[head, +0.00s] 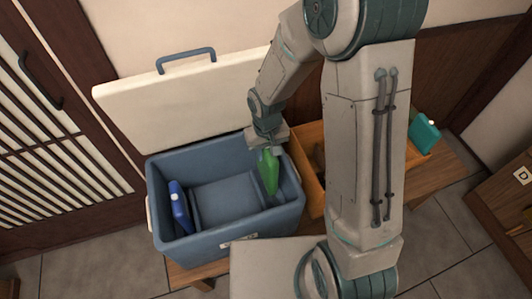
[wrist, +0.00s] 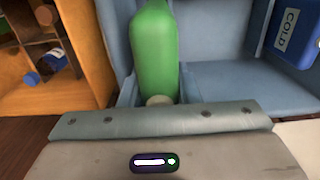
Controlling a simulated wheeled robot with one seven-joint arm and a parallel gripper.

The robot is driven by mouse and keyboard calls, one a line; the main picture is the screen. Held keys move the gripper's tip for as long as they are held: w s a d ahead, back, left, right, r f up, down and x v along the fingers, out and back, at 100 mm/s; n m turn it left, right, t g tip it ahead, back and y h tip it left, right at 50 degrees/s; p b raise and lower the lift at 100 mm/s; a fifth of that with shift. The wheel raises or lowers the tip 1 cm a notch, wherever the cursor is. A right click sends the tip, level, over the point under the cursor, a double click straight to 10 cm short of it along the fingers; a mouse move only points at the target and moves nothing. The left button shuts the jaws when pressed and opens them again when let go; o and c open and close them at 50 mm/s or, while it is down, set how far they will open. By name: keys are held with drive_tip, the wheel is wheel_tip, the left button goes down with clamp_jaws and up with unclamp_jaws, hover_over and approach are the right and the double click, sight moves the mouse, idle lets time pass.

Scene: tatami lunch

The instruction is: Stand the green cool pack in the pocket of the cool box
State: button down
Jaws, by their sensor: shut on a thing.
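The green cool pack (head: 268,176) hangs upright from my gripper (head: 266,148), which is shut on its top end. The pack is inside the right part of the open blue cool box (head: 285,219). In the wrist view the green cool pack (wrist: 154,48) points away from my gripper, its pale cap at the gripper end. Blue walls of a narrow pocket (wrist: 187,82) show on either side of it. I cannot tell how deep the pack is or whether it touches the pocket floor. My fingertips are hidden in the wrist view.
A blue pack marked COLD (wrist: 297,32) stands at the box's left end, also seen in the head view (head: 180,207). The cream lid (head: 190,98) is open behind.

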wheel_tip(320, 180, down, 2)
drive_tip(key=shift+w+b, duration=0.1)
drive_tip(key=shift+b, duration=0.2)
drive_tip(key=shift+f+b, duration=2.1)
drive_tip(key=shift+f, duration=0.6)
drive_tip(key=shift+f+b, duration=0.6)
drive_tip(key=shift+b, duration=0.1)
drive_tip(key=shift+f+b, duration=0.55)
drive_tip(key=shift+f, duration=0.05)
drive_tip(key=shift+f+b, duration=0.7)
drive_tip(key=shift+f, duration=0.15)
